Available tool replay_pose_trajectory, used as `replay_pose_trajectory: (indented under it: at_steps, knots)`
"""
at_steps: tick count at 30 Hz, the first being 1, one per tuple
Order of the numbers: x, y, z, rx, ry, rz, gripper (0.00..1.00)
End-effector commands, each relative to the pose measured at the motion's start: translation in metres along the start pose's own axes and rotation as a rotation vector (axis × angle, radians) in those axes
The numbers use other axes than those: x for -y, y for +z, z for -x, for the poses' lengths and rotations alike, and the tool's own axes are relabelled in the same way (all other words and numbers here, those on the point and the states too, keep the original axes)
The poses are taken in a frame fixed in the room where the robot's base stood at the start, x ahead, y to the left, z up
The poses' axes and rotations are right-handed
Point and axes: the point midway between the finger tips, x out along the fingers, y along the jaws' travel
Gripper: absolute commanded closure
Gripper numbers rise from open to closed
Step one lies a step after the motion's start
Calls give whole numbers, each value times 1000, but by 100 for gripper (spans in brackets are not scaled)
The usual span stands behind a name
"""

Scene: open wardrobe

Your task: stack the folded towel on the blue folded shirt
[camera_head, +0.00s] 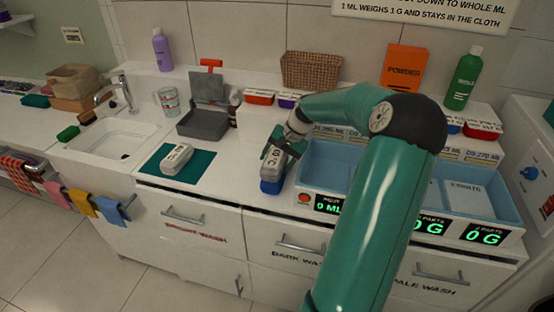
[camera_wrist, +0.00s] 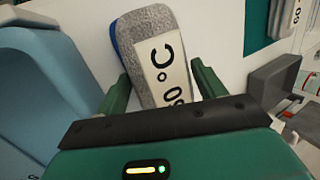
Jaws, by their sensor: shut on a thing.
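A grey fuzzy bundle, which looks like the folded towel (camera_head: 273,168), has a white label reading "°C" in the wrist view (camera_wrist: 140,42). My gripper (camera_head: 283,146) is shut on it, with a green finger on either side of it in the wrist view (camera_wrist: 162,88). A blue folded piece, which looks like the blue shirt (camera_head: 271,187), is directly under the grey bundle on the white counter. Its blue edge shows at the left of the bundle in the wrist view (camera_wrist: 114,40). I cannot tell whether the two are fully touching.
Another grey labelled bundle (camera_head: 178,158) lies on a green mat (camera_head: 203,170) to the left. A blue divided tray (camera_head: 318,178) with digital readouts stands close on the right. Behind are a grey open box (camera_head: 203,124), a wicker basket (camera_head: 310,70) and a sink (camera_head: 112,141) further left.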

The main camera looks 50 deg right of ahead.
Motion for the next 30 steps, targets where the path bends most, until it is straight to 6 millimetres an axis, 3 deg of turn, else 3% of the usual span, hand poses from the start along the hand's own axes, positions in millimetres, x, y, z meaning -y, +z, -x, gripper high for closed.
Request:
replay_pose_trajectory:
  at_steps: [10, 11, 15, 30]
  knots:
    - [-2, 0, -4, 1, 0, 1, 54]
    - [-2, 0, -5, 0, 0, 1, 29]
    - [-2, 0, -4, 0, 0, 0, 5]
    - [-3, -1, -4, 1, 0, -1, 5]
